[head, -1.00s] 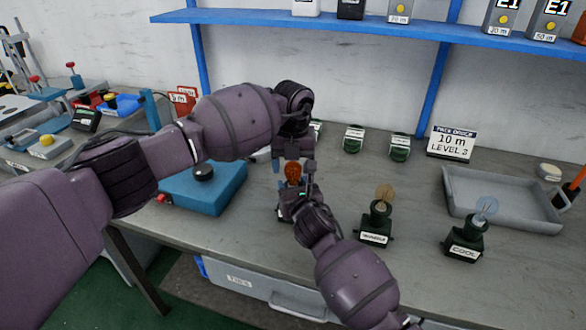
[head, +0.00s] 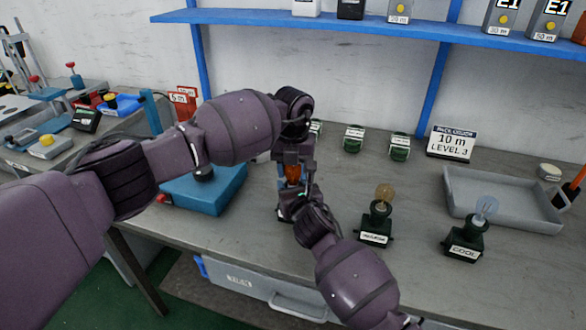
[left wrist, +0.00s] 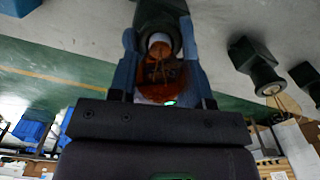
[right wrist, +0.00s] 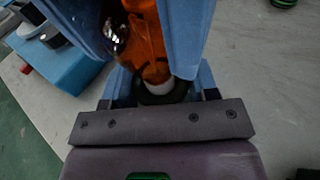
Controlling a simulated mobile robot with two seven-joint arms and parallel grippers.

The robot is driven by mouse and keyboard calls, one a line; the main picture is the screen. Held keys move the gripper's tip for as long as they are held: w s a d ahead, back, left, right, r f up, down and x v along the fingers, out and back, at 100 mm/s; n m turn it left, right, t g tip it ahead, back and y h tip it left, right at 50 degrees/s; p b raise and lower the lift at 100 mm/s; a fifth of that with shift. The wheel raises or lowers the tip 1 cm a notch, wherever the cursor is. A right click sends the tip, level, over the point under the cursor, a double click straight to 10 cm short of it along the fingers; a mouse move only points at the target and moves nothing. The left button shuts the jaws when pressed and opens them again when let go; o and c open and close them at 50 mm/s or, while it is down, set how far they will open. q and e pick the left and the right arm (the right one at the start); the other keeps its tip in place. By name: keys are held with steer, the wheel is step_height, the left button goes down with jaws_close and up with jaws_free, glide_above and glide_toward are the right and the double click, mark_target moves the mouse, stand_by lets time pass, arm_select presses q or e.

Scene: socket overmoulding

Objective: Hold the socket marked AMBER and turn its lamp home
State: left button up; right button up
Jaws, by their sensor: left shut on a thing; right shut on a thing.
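The amber lamp (head: 293,173) stands upright in its dark socket, and its collar meets the socket mouth in the right wrist view. My left gripper (head: 291,174) comes from above and is shut on the amber glass, with a blue finger on each side. The lamp also shows in the left wrist view (left wrist: 160,82), with the dark socket (left wrist: 160,12) beyond it. My right gripper (head: 291,207) is shut on the socket from the front, low on the bench. My grippers hide most of the socket, and its label cannot be read.
Two more sockets with lamps stand to the right: one with a pale amber lamp (head: 376,222) and one marked COOL (head: 465,240). A grey tray (head: 500,212) lies beyond. A blue block (head: 222,190) is close on the left. Small green-and-white items (head: 353,139) stand at the back.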

arm_select(q)
steer(key=shift+m, duration=0.5)
steer(key=o, duration=0.9)
steer(key=shift+o, duration=0.2)
step_height(320, 180, up, 12)
steer(key=shift+r, duration=0.1)
